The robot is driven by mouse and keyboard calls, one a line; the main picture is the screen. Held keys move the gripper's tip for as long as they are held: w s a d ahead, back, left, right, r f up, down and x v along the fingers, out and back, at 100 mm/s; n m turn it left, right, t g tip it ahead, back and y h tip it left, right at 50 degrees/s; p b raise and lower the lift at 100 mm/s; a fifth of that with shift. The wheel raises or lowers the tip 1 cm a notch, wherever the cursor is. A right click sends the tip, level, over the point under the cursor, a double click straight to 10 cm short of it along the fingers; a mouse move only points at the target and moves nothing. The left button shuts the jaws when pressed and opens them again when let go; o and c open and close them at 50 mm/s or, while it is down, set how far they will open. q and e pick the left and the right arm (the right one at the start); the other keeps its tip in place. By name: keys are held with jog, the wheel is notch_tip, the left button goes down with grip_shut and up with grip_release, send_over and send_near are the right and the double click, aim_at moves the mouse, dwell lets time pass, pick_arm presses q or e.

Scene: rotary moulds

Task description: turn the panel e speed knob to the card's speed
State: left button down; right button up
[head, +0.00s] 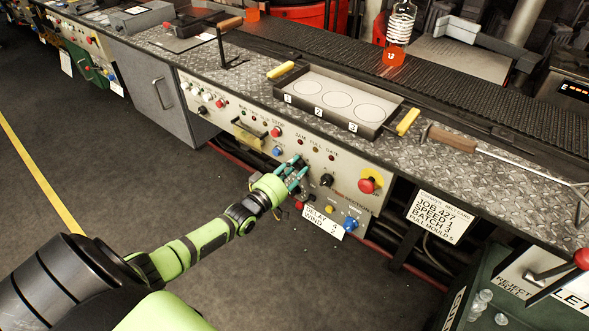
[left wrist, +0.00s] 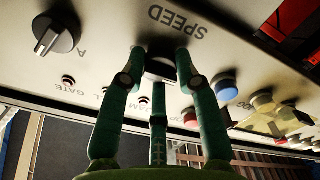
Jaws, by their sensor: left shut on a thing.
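My left gripper (head: 297,168) reaches the front control panel (head: 245,112) in the head view. In the left wrist view, its green fingers (left wrist: 162,62) are closed around the dark speed knob (left wrist: 160,70), beside the upside-down word SPEED. The knob is hidden by the fingers in the head view, and its pointer setting cannot be read in either view. The white card (head: 440,218) hangs under the counter to the right and reads JOB 427, SPEED 1, BATCH 3. My right gripper is not in view.
Another black knob (head: 326,180) sits right of my gripper; it also shows in the left wrist view (left wrist: 56,32). A red button (head: 368,184) and a DELAY 4, WIND 2 label (head: 323,221) are close by. A tray (head: 376,131) lies on the counter above.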

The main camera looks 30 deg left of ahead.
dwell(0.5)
pick_arm(q)
jog(key=c, duration=0.9)
grip_release()
jog(key=s, duration=1.2)
jog(key=shift+a, duration=0.45)
